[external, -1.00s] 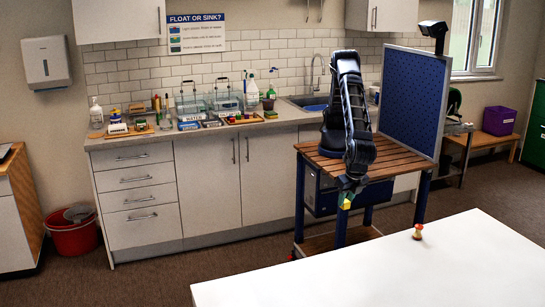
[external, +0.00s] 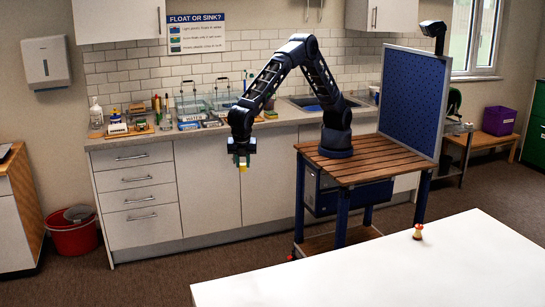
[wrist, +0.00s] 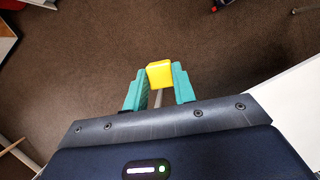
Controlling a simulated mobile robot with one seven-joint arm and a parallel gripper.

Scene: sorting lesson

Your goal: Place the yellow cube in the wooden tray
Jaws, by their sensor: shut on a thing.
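The yellow cube (wrist: 159,73) is between the two teal fingertips of my gripper (wrist: 160,83) in the wrist view. My gripper (external: 241,160) is shut on it and holds it in the air in front of the lower cabinet doors in the external view. The cube (external: 243,169) shows there as a small yellow patch below the fingers. Only floor shows beneath the cube in the wrist view. I cannot make out the wooden tray for certain; a wooden board or tray with small items (external: 129,133) lies on the counter's left part, too small to tell.
A white table (external: 400,270) with an apple core (external: 418,232) is in front. A blue pegboard (external: 412,100) stands at right. A red bucket (external: 73,235) is on the floor.

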